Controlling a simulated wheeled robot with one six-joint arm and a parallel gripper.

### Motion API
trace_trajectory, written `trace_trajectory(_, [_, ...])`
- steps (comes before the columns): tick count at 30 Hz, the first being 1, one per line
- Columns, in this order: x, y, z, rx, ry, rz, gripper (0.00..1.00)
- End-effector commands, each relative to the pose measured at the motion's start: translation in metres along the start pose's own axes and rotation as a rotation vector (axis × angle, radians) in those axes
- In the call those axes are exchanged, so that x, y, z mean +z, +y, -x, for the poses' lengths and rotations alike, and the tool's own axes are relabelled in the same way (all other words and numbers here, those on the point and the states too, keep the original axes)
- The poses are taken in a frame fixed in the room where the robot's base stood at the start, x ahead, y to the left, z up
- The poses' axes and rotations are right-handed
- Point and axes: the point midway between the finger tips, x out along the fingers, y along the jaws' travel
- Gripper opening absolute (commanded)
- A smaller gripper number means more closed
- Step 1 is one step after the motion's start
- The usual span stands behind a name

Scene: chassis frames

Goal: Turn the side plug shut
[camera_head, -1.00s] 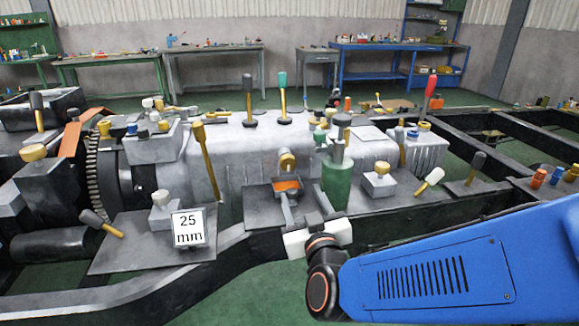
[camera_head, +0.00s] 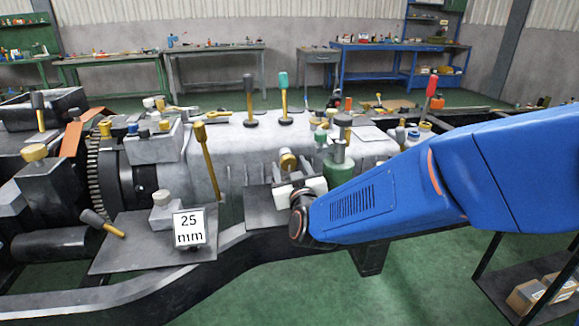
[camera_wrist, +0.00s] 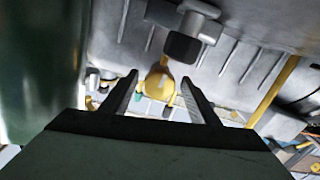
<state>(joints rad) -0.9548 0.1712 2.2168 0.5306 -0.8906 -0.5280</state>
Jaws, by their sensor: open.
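The side plug (camera_head: 288,160) is a gold-yellow round knob on the near side of the grey gearbox casing (camera_head: 240,150). In the wrist view the yellow knob (camera_wrist: 158,88) appears between my two dark fingertips. My gripper (camera_head: 290,178) is open, just in front of and slightly below the plug in the head view. In the wrist view my gripper (camera_wrist: 160,77) has clear gaps on both sides of the knob. I cannot tell how deep the fingers reach around it. A grey fitting with a dark end (camera_wrist: 185,46) is close beyond the fingertips.
A green cylinder (camera_head: 338,172) stands close to the right of my gripper; it fills the left of the wrist view (camera_wrist: 40,60). A yellow lever (camera_head: 207,160) stands to the left. A "25 mm" sign (camera_head: 189,229) stands on a front plate.

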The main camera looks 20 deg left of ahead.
Motion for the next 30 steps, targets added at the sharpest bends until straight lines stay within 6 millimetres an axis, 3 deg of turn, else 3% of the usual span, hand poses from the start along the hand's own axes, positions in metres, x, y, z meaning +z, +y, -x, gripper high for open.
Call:
trace_trajectory(12, [0.0000, 0.0003, -0.0076, 0.000, 0.000, 0.000, 0.55])
trace_trajectory(17, [0.0000, 0.0002, -0.0074, 0.000, 0.000, 0.000, 0.17])
trace_trajectory(18, [0.0000, 0.0003, -0.0074, 0.000, 0.000, 0.000, 0.14])
trace_trajectory(30, [0.0001, -0.0001, -0.0072, 0.000, 0.000, -0.068, 0.14])
